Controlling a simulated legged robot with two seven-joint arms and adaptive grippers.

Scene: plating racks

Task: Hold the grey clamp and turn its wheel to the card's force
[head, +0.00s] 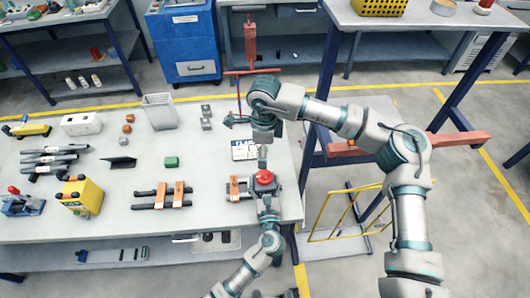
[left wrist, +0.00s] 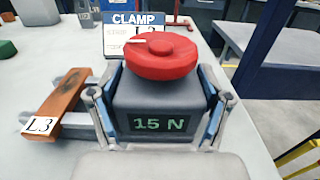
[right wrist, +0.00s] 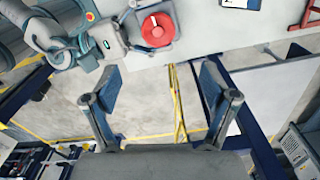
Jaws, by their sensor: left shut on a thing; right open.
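The grey clamp (left wrist: 158,98) stands upright on the table with a red wheel (left wrist: 160,55) on top. The wheel also shows in the head view (head: 264,177). A display on the clamp's front (left wrist: 159,124) reads 15 N. My left gripper (head: 267,198) is shut on the clamp's body, one finger on each side. Behind the wheel stands the card (left wrist: 118,34), headed CLAMP; its lower lines are partly covered by the wheel. My right gripper (right wrist: 158,88) is open and empty. The right wrist view shows the wheel (right wrist: 158,30) beyond and left of its fingers.
A wooden bar labelled L3 (left wrist: 58,105) lies across grey rails left of the clamp. More bars (head: 162,194), a green block (head: 171,162) and a yellow device (head: 80,196) are further left. The table's right edge is close to the clamp.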

